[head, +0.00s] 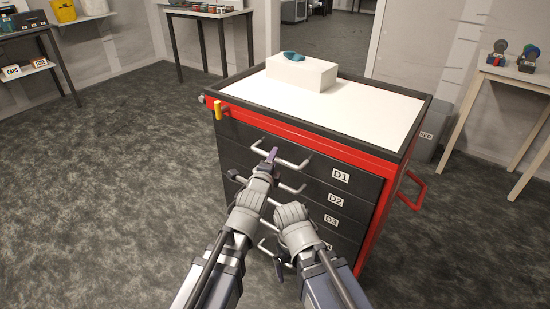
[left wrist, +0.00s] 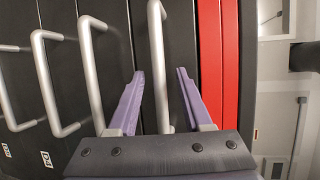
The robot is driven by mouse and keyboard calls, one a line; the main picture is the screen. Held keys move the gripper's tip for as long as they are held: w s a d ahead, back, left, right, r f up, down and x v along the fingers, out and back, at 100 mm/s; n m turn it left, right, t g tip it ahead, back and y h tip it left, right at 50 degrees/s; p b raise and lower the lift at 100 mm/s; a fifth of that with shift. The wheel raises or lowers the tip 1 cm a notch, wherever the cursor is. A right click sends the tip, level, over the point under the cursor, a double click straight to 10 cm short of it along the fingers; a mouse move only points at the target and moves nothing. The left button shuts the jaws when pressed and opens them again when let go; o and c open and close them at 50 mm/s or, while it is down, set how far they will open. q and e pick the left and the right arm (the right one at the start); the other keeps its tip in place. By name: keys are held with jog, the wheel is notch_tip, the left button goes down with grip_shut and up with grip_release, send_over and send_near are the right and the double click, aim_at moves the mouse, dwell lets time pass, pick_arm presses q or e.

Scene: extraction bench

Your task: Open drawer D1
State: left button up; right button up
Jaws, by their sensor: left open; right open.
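Drawer D1 (head: 341,175) is the top black drawer of a red and black cabinet, its front level with the drawers below, so it looks shut. Its silver bar handle (head: 293,163) shows in the head view, partly behind my left gripper. My left gripper (head: 272,155) is open at this handle. In the left wrist view the D1 handle (left wrist: 157,45) runs between the open purple fingers (left wrist: 160,73), with a finger on each side; contact cannot be told. My right gripper (head: 281,264) is open and lower, in front of the lower drawers, its fingers partly hidden.
Drawers D2 (head: 335,200) and D3 (head: 331,220) lie below with similar handles. A red side handle (head: 412,190) sticks out right. Floor is clear to the left.

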pick_arm(q)
jog(key=shift+x, duration=0.95)
jog(key=shift+s, duration=0.1)
jog(key=shift+c, duration=0.3)
grip_shut()
jog(key=shift+f, duration=0.1)
